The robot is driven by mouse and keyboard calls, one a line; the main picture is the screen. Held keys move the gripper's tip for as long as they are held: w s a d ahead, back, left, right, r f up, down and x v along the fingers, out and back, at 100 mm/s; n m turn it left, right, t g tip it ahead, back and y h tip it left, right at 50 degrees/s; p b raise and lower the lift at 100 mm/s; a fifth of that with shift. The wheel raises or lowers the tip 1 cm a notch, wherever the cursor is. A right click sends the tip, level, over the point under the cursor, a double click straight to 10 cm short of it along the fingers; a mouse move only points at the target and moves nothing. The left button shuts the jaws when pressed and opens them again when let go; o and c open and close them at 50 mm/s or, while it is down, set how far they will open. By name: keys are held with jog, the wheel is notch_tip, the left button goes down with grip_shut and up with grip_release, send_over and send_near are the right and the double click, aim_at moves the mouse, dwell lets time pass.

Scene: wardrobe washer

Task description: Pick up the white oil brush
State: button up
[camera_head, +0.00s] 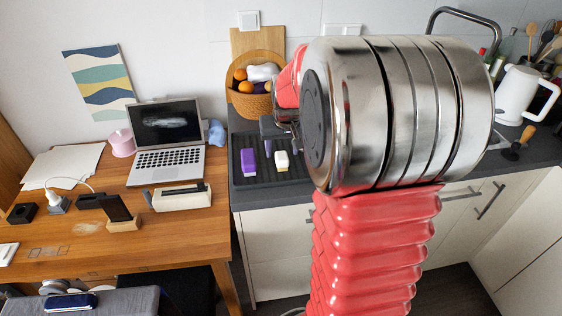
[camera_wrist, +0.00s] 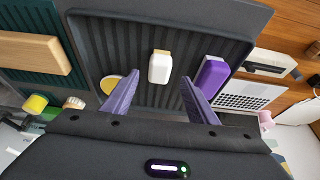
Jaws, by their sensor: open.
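The white oil brush (camera_wrist: 158,70) appears to be the small white piece with a tan end on the black ribbed tray (camera_wrist: 150,28). In the head view the white piece (camera_head: 282,162) sits near the right part of the tray (camera_head: 262,178). My gripper (camera_wrist: 160,78) is open above the tray, its two purple fingers on either side of the white piece in the picture, with no visible contact. In the head view my gripper (camera_head: 281,146) is partly hidden by my arm.
A purple block (camera_wrist: 211,77) lies on the tray to the right of the white piece. A round yellow item (camera_wrist: 109,85) is partly behind the left finger. A wooden block (camera_wrist: 34,52) lies at the left. A fruit basket (camera_head: 250,104) stands behind the tray; a laptop (camera_head: 168,160) sits on the desk.

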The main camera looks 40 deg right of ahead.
aim_at(282, 155)
jog(key=shift+x, duration=2.6)
jog(key=c, duration=1.1)
jog(key=shift+r, duration=0.15)
notch_tip(282, 155, up, 10)
jog(key=shift+f, duration=0.1)
